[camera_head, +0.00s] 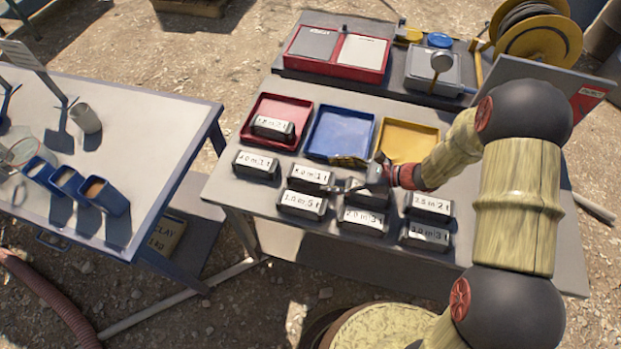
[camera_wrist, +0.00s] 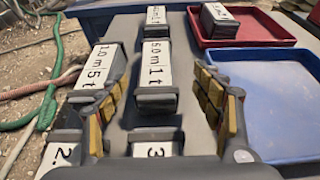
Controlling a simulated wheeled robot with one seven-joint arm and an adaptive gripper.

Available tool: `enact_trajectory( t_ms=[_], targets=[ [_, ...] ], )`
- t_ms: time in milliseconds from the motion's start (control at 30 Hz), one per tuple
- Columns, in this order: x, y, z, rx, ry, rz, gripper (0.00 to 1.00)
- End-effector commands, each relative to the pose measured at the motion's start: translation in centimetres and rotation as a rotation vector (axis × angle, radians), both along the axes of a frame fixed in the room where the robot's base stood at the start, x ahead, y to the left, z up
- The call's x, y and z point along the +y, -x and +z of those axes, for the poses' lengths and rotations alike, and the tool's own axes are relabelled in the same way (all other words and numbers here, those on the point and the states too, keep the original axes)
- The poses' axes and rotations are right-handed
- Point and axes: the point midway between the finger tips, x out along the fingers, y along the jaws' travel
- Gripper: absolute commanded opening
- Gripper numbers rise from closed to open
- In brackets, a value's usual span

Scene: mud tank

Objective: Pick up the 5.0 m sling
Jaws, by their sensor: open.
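The 5.0 m sling block (camera_wrist: 157,78), a dark block with a white label reading 5.0 m 1 t, sits upright on the grey table. In the head view this block (camera_head: 311,175) is in the back row, just left of my gripper (camera_head: 347,174). In the wrist view my open gripper (camera_wrist: 163,108) has yellow-padded fingers on either side of the view, with the block centred between and beyond them. No contact with the block shows. Its near end is visible; its underside is hidden.
The 1.0 m 5 t block (camera_head: 302,203) sits close in front. The 4.0 m block (camera_head: 256,164) is to the left. The 2.0 m block (camera_head: 363,220) and others stand right. Behind are the red tray (camera_head: 306,114), blue tray (camera_head: 341,133) and yellow tray (camera_head: 408,140).

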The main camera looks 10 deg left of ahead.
Motion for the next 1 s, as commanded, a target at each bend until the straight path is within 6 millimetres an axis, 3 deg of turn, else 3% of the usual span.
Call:
enact_trajectory(
  t_ms=[200,400,667,1000],
  targets=[
    [3.0,0.5,-0.9,-0.001,0.0,0.005,0.67],
    [4.7,0.2,-1.4,-0.001,0.001,0.002,0.67],
    [4.8,0.2,-1.4,-0.001,0.001,0.002,0.66],
    [4.8,0.2,-1.4,-0.001,0.001,0.002,0.47]
  ],
)
